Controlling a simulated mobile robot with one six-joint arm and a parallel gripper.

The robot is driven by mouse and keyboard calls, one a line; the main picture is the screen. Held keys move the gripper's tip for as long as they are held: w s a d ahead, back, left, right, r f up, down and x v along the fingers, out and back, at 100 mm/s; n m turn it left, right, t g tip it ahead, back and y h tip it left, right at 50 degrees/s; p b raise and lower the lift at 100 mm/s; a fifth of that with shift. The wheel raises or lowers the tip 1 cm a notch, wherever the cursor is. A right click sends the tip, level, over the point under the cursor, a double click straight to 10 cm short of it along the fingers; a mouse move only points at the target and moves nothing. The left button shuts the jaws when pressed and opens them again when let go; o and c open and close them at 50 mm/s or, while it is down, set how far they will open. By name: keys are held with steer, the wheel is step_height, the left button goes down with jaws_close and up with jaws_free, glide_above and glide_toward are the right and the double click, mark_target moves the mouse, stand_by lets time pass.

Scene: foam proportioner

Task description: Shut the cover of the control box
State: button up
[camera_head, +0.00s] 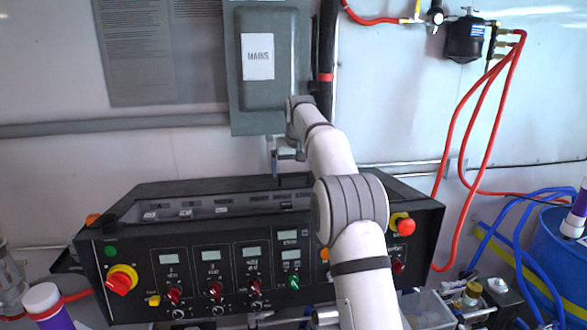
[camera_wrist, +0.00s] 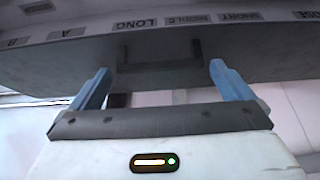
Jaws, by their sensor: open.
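The black control box (camera_head: 130,240) is a wide sloped console with buttons, knobs and small displays. Along its top runs a long recess with a row of labelled switches (camera_head: 185,212). I cannot clearly make out which part is the cover or how far open it is.
A grey box marked MAINS (camera_head: 258,57) hangs on the wall behind my gripper. Red hoses (camera_head: 487,90) and blue hoses (camera_head: 530,260) run at the right near a blue drum (camera_head: 560,250). My arm covers part of the console's right side.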

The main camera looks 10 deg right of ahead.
steer(key=shift+f, duration=0.2)
steer(key=shift+c, duration=0.2)
steer(key=c, duration=1.1)
steer(key=shift+o, duration=0.2)
